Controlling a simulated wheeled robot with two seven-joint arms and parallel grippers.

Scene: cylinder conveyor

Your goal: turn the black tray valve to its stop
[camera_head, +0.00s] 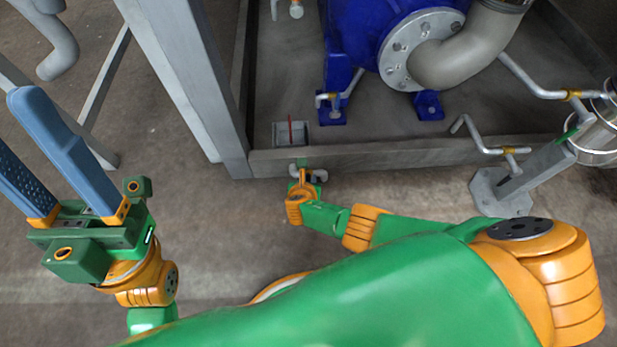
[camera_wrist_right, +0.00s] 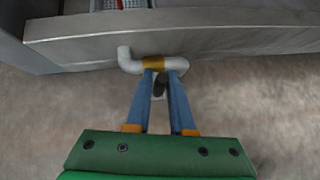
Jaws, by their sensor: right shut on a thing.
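The black tray valve (camera_wrist_right: 159,86) is a small dark handle below a short grey drain pipe (camera_wrist_right: 126,60) with a yellow band, at the front wall of the metal tray. In the wrist view the two blue fingers of my right gripper (camera_wrist_right: 164,78) are shut on the valve, which is partly hidden between them. In the head view this right gripper (camera_head: 303,178) is small and far off, at the pipe under the tray edge. My left gripper (camera_head: 14,122) is at the far left, its long blue fingers apart and empty.
The metal tray wall (camera_head: 420,156) runs just beyond my right gripper. A blue pump (camera_head: 352,40) stands in the tray, with a small grey box (camera_head: 309,135) near its edge. A post (camera_head: 543,170) stands at the right. The floor (camera_head: 225,215) between my arms is clear.

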